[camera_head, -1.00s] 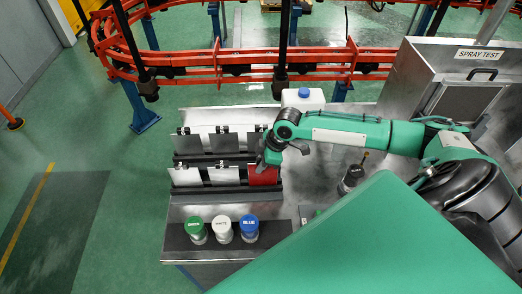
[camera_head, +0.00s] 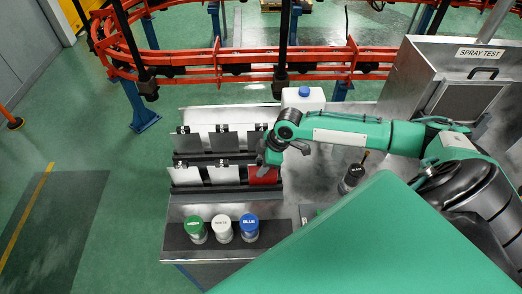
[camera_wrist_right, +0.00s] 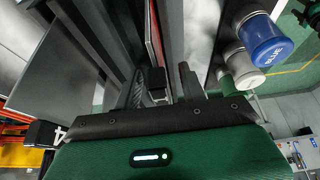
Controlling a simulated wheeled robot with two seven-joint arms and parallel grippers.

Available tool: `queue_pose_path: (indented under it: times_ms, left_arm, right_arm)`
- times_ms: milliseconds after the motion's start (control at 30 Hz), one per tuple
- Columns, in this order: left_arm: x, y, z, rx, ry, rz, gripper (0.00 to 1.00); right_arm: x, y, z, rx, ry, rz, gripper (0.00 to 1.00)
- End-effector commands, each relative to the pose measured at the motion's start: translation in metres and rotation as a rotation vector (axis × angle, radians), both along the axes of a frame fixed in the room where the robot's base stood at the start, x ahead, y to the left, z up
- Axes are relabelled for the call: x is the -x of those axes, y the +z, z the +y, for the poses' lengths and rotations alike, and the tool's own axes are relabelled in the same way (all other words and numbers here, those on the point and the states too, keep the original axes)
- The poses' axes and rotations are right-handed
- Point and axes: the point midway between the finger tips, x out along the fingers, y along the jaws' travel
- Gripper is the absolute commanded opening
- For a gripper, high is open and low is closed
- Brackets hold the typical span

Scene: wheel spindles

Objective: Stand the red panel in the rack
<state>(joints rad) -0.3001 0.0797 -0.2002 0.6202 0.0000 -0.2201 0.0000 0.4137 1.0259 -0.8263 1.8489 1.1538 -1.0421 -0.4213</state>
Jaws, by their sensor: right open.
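The red panel (camera_head: 264,176) stands in the front row of the rack (camera_head: 214,188), at its right end. My right gripper (camera_head: 268,158) is over the panel's top and hides part of it in the head view. In the right wrist view the panel shows nearly edge-on as a thin red strip (camera_wrist_right: 155,30), just beyond the fingers (camera_wrist_right: 175,82). The right gripper is open; I cannot tell whether a finger touches the panel. My left gripper is not in view.
Grey and white panels (camera_head: 222,175) fill other rack places. Green, white and blue-lidded jars (camera_head: 222,230) stand in front of the rack. A white canister (camera_head: 303,98) is behind my right arm, a dark-topped bottle (camera_head: 351,178) in front. The spray test cabinet (camera_head: 465,85) is at right.

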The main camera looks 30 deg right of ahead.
Motion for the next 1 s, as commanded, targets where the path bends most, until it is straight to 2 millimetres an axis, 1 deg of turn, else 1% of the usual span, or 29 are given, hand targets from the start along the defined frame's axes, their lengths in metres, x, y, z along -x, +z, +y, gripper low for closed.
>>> queue_pose_path:
  times_ms: [167, 400, 600, 700, 800, 1000]
  left_arm:
    - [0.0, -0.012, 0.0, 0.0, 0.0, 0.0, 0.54]
    - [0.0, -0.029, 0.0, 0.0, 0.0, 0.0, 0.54]
    - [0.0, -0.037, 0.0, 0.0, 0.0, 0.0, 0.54]
    - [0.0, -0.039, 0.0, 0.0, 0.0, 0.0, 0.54]
    - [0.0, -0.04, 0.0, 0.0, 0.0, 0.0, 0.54]
    - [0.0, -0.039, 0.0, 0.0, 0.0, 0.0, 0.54]
  right_arm:
    - [0.005, 0.022, -0.01, 0.004, 0.0, -0.004, 0.42]
    - [0.016, 0.071, -0.028, 0.004, 0.0, -0.005, 0.42]
    - [0.023, 0.104, -0.039, 0.003, -0.001, -0.003, 0.42]
    - [0.025, 0.115, -0.042, 0.002, -0.001, -0.003, 0.42]
    - [0.026, 0.12, -0.043, 0.001, 0.001, -0.001, 0.42]
    - [0.027, 0.123, -0.044, 0.001, 0.001, -0.001, 0.42]
